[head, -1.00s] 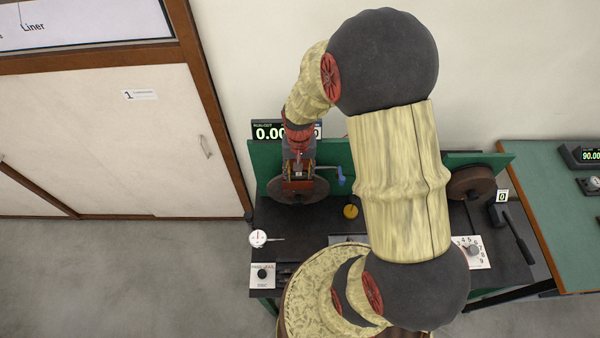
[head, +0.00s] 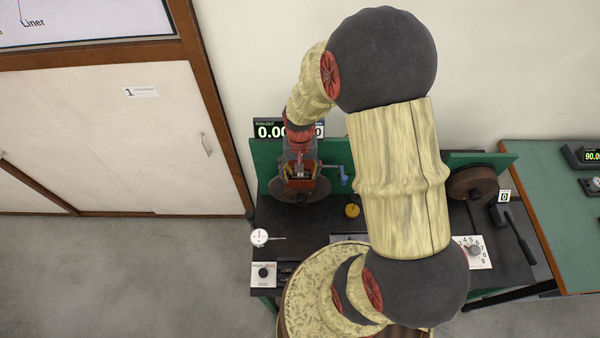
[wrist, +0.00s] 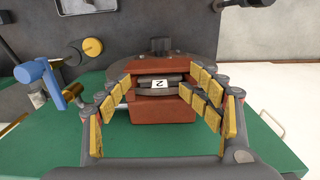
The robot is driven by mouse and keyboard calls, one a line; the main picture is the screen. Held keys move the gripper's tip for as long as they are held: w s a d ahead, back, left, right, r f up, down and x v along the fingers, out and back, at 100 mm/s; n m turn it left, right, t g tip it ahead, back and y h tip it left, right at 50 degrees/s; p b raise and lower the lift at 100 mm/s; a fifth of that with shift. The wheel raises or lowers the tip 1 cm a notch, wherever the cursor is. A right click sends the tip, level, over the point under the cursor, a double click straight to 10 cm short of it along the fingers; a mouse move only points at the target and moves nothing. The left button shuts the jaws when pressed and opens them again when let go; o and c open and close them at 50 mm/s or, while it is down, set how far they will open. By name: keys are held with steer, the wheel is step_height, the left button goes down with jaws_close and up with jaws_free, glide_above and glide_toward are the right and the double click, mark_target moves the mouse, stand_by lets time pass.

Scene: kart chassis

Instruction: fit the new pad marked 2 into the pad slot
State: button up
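The pad marked 2 (wrist: 172,84) is a dark plate with a white label, seen in the wrist view. It sits in the opening of the red block (wrist: 162,109), which holds the pad slot; how deep it is seated I cannot tell. My gripper (wrist: 161,82) is open, with its yellow-padded fingers spread to the left and right of the pad, apart from it. In the head view my gripper (head: 300,172) is over the red block, above the dark disc (head: 283,192), and the pad is too small to make out.
A blue-handled crank (wrist: 38,72) stands close to the block, and a yellow knob (wrist: 92,47) is nearby. A dial gauge (head: 260,237) and a switch plate (head: 264,274) lie at the bench's left. A second disc (head: 472,184) is at the right.

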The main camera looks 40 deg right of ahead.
steer(key=shift+w+r, duration=0.1)
steer(key=shift+r, duration=0.5)
step_height(320, 180, up, 11)
steer(key=shift+f, duration=0.15)
stand_by(0.7)
